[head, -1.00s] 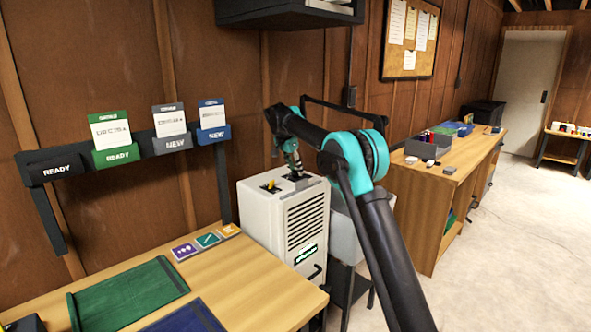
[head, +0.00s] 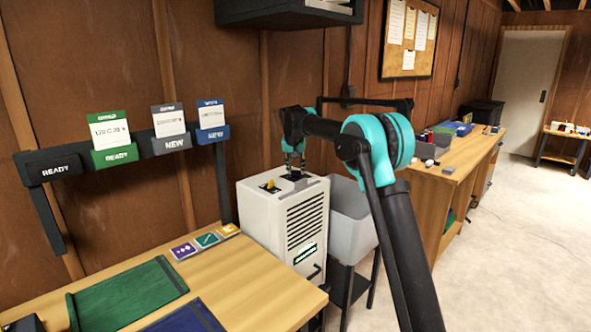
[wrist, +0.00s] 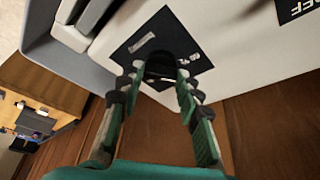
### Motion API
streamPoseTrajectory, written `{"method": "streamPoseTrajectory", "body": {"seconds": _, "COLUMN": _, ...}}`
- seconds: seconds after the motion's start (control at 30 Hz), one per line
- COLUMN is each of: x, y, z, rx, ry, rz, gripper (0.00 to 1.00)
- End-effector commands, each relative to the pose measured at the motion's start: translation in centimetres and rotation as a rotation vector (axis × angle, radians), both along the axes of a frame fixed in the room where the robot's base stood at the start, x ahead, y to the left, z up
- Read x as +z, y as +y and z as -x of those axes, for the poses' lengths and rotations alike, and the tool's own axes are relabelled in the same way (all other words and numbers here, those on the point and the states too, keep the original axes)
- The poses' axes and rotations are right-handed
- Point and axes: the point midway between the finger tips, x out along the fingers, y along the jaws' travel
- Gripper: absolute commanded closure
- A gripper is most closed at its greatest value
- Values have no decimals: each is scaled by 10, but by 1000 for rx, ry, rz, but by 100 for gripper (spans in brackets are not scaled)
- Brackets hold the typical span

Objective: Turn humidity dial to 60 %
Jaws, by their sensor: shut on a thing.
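The white dehumidifier (head: 265,212) stands beside the near bench, with a vented front and black control plates on top. My gripper (wrist: 159,74) points down at the right-hand control plate (wrist: 140,43). Its teal fingers are shut on the dark humidity dial (wrist: 161,64), one finger on each side. In the head view my gripper (head: 293,168) is over the same plate and hides the dial. The dial's pointer and scale are too small and too covered to read.
A yellow control (head: 270,184) sits on the other top plate, left of my gripper. A grey bin (head: 350,218) stands right of the dehumidifier. The near bench (head: 245,275) holds a green mat (head: 130,293) and small coloured cards. A sign rack (head: 85,165) hangs on the wall.

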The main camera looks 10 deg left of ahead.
Motion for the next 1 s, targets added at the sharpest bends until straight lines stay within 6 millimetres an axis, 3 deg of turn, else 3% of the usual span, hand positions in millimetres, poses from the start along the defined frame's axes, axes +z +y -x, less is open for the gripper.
{"method": "streamPoseTrajectory", "body": {"seconds": 0.5, "x": 0, "y": -3, "z": -1, "rx": 352, "ry": -2, "rz": -1, "gripper": 95}}
{"method": "streamPoseTrajectory", "body": {"seconds": 1.0, "x": 0, "y": -4, "z": -1, "rx": 430, "ry": -2, "rz": 0, "gripper": 95}}
